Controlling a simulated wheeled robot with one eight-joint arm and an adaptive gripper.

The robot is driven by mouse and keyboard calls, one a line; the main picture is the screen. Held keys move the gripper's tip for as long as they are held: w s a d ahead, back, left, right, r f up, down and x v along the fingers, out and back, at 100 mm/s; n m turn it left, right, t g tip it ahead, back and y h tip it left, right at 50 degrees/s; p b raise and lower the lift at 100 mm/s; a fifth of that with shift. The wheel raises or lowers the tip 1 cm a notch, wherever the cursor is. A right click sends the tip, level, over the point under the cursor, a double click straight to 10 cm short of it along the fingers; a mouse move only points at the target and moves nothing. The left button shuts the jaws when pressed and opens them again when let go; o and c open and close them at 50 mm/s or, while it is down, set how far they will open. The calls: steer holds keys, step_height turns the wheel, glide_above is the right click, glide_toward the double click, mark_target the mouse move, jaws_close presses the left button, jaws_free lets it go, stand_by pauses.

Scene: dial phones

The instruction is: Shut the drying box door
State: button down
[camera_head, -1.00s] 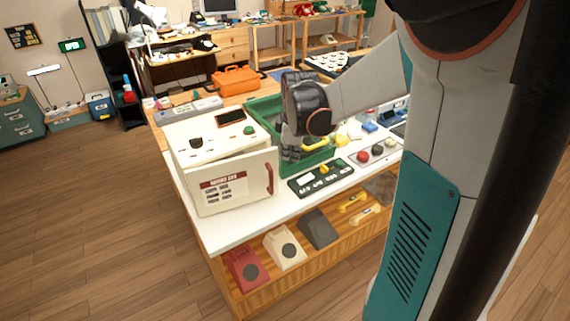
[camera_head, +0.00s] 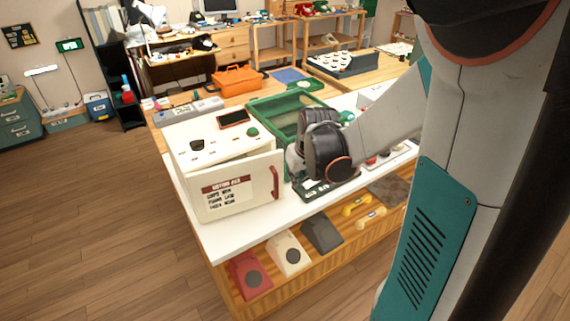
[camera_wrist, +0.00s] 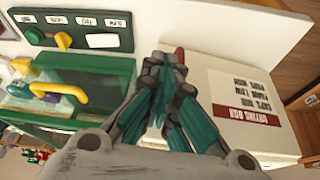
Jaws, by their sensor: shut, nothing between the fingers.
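The drying box (camera_head: 192,143) is a cream box at the left end of the white table. Its front door (camera_head: 235,192), with a printed label and a red handle (camera_head: 274,183) at its right edge, stands ajar. My gripper (camera_head: 296,168) is just right of the handle, low over the table; my wrist partly hides its fingers. In the wrist view, my gripper (camera_wrist: 170,62) is shut and empty, with the labelled door (camera_wrist: 250,92) to its right. A bit of the red handle (camera_wrist: 180,54) shows beside the fingertips; contact cannot be told.
A green tray (camera_head: 262,122) lies behind my gripper. A dark control panel (camera_head: 318,188) lies under my wrist; it also shows in the wrist view (camera_wrist: 85,30). Several phones stand on the shelf below, including a red one (camera_head: 250,277). Open floor lies left of the table.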

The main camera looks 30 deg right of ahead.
mark_target(282, 162)
steer(key=w+f+b, duration=0.2)
steer(key=w+f, duration=0.1)
steer(key=w, duration=0.2)
steer(key=shift+w+d+f, duration=0.15)
steer(key=shift+d, duration=0.15)
steer(key=w, duration=0.2)
steer(key=w+d, duration=0.1)
steer(key=w, duration=0.2)
steer(key=shift+w, duration=0.1)
stand_by(0.3)
